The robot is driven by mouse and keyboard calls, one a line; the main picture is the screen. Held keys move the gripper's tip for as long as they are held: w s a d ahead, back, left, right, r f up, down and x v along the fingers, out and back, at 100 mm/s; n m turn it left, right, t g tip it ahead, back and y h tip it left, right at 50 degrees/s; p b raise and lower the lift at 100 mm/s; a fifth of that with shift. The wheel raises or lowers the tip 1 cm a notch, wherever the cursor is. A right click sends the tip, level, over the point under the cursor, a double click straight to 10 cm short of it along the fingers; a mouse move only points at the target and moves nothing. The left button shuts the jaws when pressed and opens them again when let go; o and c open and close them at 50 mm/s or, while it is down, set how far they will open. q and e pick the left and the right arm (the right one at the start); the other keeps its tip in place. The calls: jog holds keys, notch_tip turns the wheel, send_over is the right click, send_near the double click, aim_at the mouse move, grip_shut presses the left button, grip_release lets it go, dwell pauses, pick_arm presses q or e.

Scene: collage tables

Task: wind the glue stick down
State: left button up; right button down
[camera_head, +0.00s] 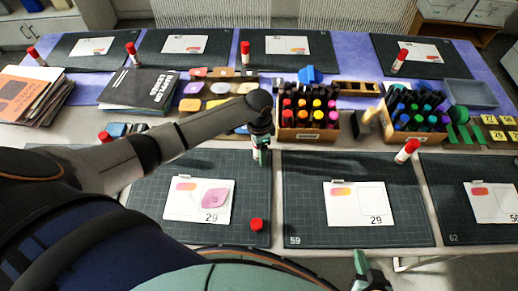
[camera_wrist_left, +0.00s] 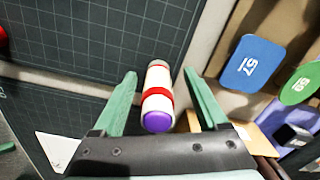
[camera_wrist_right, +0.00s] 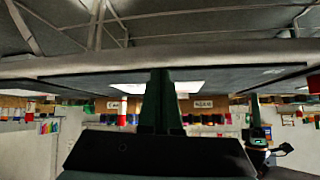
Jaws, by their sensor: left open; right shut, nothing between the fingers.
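An uncapped glue stick (camera_wrist_left: 157,96) stands between the fingers of my left gripper (camera_wrist_left: 160,78) in the left wrist view. It is white with a red band, and its purple end faces the camera. The fingers are open, with gaps on both sides. In the head view my left gripper (camera_head: 261,140) is at the back edge of the near-left mat, hiding most of the stick. A red cap (camera_head: 256,225) lies on that mat's front right. My right gripper (camera_head: 368,278) is shut and empty at the bottom of the head view; its fingers (camera_wrist_right: 161,98) are together in the right wrist view.
The near-left mat (camera_head: 150,224) holds a white card (camera_head: 181,209) with a pink piece. A bottle crate (camera_head: 304,133) stands behind the middle mat. Another glue stick (camera_head: 404,154) stands at the right. Books (camera_head: 139,88) lie back left. The middle mat's left side is clear.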

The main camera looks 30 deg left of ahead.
pick_arm(q)
jog(key=m, duration=0.9)
jog(key=shift+s+d+m+b, duration=0.1)
jog(key=shift+d+m+b, duration=0.05)
jog(key=shift+m+b, duration=0.2)
jog(key=shift+m, duration=0.35)
jog(key=m+b, duration=0.1)
jog(key=m, duration=0.4)
jog(key=shift+s, duration=0.1)
jog(key=m+b, duration=0.1)
jog(key=m, duration=0.4)
jog(key=shift+s, duration=0.15)
jog(key=shift+r, duration=0.1)
jog(key=shift+c, duration=0.2)
grip_shut()
